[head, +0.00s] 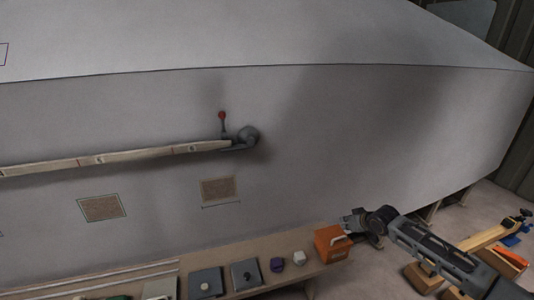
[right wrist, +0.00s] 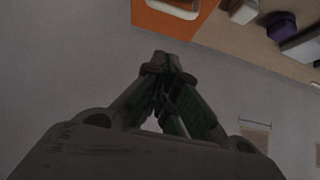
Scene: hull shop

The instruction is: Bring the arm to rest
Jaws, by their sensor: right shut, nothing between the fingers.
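My right gripper (head: 350,222) shows in the head view at the lower right, beside the orange box on the bench and in front of the grey hull (head: 330,120). In the right wrist view its fingers (right wrist: 163,62) come together at the tips, with nothing between them. The fingertips point toward the orange box, which lies at the top of that view; I cannot tell how close they are to it. My right arm (head: 435,250) reaches in from the lower right corner. My left gripper is not in view.
The bench (head: 225,258) holds an orange box (head: 332,245), a white block (head: 299,257), a purple item (head: 277,265) and dark plates (head: 206,283). A pale batten (head: 110,158) runs along the hull to a grey fitting with a red-knobbed lever (head: 222,116). Wooden pieces and clamps (head: 495,237) lie at right.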

